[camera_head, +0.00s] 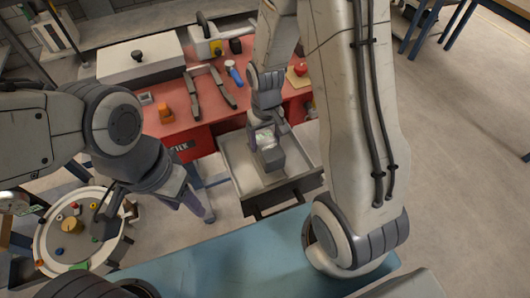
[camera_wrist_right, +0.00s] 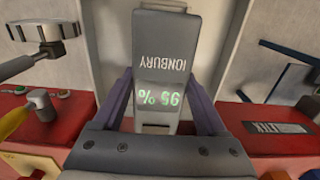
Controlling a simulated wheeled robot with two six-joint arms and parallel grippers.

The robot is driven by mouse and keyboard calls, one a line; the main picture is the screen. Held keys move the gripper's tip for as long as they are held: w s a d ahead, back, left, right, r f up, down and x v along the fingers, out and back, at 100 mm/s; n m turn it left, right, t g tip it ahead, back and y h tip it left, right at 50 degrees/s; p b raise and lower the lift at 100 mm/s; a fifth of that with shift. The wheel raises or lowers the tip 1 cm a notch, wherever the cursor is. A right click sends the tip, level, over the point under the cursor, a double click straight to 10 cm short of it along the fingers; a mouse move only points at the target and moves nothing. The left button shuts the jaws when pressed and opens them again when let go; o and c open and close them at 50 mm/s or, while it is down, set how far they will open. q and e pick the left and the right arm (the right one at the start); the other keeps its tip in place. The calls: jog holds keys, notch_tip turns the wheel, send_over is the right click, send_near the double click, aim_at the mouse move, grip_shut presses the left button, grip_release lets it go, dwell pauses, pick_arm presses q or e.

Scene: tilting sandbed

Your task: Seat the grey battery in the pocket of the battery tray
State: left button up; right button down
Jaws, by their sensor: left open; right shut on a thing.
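The grey battery (camera_head: 271,157) is held in my right gripper (camera_head: 265,138) over the grey, open-topped drawer-like tray (camera_head: 239,184) in front of the red bench. The right wrist view shows the battery (camera_wrist_right: 167,60) between two purple fingers (camera_wrist_right: 160,105), with its lettering and a green "95 %" upside down. The battery's lower end is in or above the tray; I cannot tell whether it touches the floor. The pocket is not distinguishable. My left gripper (camera_head: 203,200) is open and empty, left of the tray.
A round tray (camera_head: 47,254) with several small coloured parts stands at lower left. A blue surface (camera_head: 220,268) lies in front.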

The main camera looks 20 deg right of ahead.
aim_at(265, 140)
jog(key=shift+f, duration=2.65)
jog(key=shift+f+b, duration=0.1)
jog(key=shift+b, duration=0.2)
grip_release()
notch_tip(265, 140, up, 12)
jog(key=shift+f+p, duration=0.2)
jog(key=shift+p, duration=0.4)
jog(key=shift+s+a+r, duration=0.1)
jog(key=shift+r, duration=0.2)
jog(key=s+a+r+n, duration=0.3)
jog(key=s+a, duration=0.3)
jog(key=s, duration=0.3)
jog(key=s+a+r+n+y, duration=0.1)
jog(key=s+a+r+n, duration=0.3)
jog(key=s, duration=0.5)
notch_tip(265, 140, up, 2)
jog(key=shift+a+r, duration=0.1)
jog(key=shift+a, duration=1.1)
